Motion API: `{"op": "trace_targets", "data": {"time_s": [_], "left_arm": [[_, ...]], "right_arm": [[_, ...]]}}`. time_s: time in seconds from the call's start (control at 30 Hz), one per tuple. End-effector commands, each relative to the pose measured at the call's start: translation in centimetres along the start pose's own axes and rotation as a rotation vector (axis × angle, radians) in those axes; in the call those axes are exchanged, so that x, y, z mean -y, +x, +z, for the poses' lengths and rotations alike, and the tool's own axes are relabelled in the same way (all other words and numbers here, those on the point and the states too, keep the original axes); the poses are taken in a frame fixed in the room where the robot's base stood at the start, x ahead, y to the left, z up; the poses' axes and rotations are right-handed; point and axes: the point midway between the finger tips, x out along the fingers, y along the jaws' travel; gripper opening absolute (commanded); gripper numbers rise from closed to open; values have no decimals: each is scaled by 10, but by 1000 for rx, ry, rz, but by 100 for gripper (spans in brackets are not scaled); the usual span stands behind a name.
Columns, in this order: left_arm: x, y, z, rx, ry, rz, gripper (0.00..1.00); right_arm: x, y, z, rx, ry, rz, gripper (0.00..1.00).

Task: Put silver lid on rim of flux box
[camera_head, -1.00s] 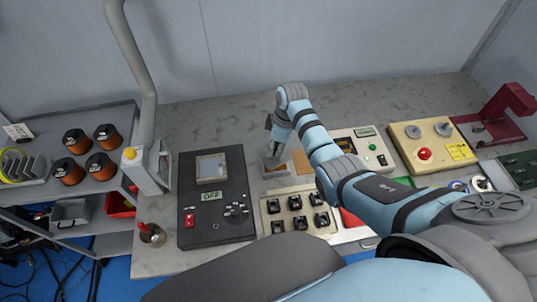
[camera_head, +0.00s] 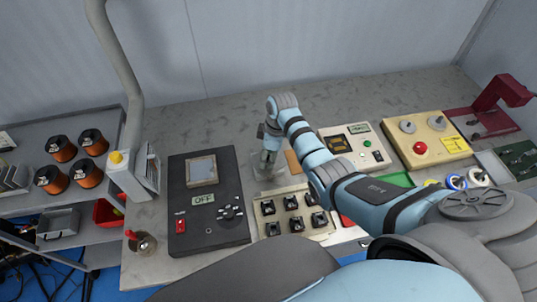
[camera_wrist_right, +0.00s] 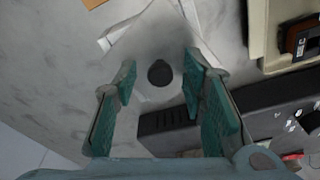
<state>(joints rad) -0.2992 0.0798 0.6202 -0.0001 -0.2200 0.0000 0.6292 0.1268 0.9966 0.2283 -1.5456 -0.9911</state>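In the right wrist view, the silver lid (camera_wrist_right: 160,45) is a pale grey plate with a round black knob (camera_wrist_right: 160,73) on top. The white edges of the flux box (camera_wrist_right: 112,40) show past it, so the lid appears to lie over the box opening; exact seating on the rim is unclear. My right gripper (camera_wrist_right: 160,78) is open, its green-padded fingers on either side of the knob with gaps between. In the head view, my right gripper (camera_head: 268,158) points down at the flux box (camera_head: 270,174), partly covering it. My left gripper is out of view.
A black control panel (camera_head: 206,238) stands left of the box, and a tray of black parts (camera_head: 280,228) lies in front. An orange-brown card (camera_head: 292,160) is close right, then a beige meter box (camera_head: 355,150). The table behind (camera_head: 215,120) is clear.

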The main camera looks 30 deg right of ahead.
Motion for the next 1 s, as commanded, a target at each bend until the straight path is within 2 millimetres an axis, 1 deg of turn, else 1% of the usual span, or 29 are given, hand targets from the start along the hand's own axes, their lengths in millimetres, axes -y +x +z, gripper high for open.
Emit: {"op": "trace_targets", "data": {"time_s": [0.13, 0.23, 0.37, 0.4, 0.5, 0.6, 0.73, 1.0], "left_arm": [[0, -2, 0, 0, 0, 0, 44], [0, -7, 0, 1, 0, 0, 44], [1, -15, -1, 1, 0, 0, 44], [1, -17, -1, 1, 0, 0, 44], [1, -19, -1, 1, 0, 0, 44], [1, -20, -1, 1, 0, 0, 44], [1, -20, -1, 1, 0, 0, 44], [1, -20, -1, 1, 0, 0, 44]], "right_arm": [[0, -4, -1, 0, 0, 1, 38], [-1, -17, -1, -1, 0, 2, 38], [-1, -50, -1, -2, 0, 4, 38], [-2, -62, -1, -2, -1, 6, 38], [-1, -90, -2, -3, 0, 5, 38], [-1, -111, -1, -1, -1, 3, 38], [0, -124, -1, -1, 0, 1, 38], [0, -124, -1, 0, 0, 0, 38]]}}
